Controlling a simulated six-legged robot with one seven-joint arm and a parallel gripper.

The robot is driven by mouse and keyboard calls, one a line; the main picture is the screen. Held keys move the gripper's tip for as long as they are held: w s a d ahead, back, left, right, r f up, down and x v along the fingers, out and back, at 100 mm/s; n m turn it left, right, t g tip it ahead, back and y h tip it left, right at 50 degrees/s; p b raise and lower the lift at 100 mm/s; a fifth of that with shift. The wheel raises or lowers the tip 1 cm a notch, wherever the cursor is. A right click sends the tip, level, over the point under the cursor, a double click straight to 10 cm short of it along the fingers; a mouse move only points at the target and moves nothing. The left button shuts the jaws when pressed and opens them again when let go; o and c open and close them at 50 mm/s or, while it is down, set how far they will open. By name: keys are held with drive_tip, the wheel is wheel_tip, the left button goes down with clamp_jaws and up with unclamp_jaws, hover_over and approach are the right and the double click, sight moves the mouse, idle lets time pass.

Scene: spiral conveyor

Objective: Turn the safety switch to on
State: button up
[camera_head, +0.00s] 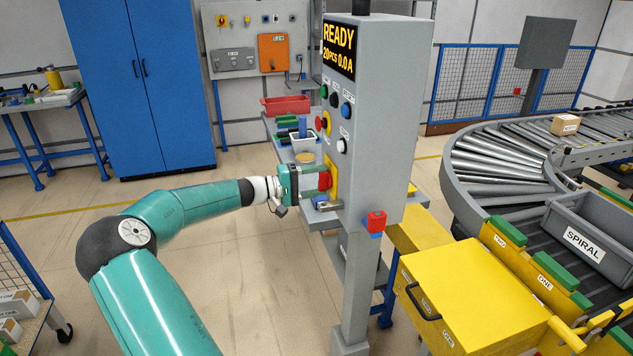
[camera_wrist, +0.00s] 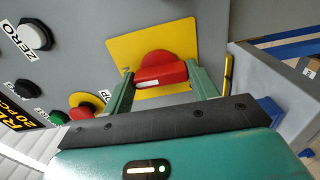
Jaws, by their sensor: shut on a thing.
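The safety switch, a red rotary knob (camera_head: 325,180) on a yellow plate (camera_head: 332,165), sits on the side of the grey control column (camera_head: 385,130). In the wrist view, the knob's red grip bar (camera_wrist: 160,76) stands out from the yellow plate (camera_wrist: 123,50). My gripper (camera_head: 316,181) reaches the knob from the left. Its two green fingers stand on both sides of the bar in the wrist view (camera_wrist: 162,84) and are shut on it. Any on or off marking by the knob is hidden or too small to read. The column's display (camera_head: 339,50) reads READY, 20PCS, 0.0A.
Other buttons and a red mushroom button (camera_wrist: 85,103) sit close by on the panel. A yellow box (camera_head: 455,300) and the roller conveyor (camera_head: 495,170) stand to the right. Open floor (camera_head: 250,290) lies left of the column.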

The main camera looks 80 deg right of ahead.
drive_tip(key=o, duration=1)
drive_tip(key=v, duration=1.4)
drive_tip(key=shift+f, duration=0.1)
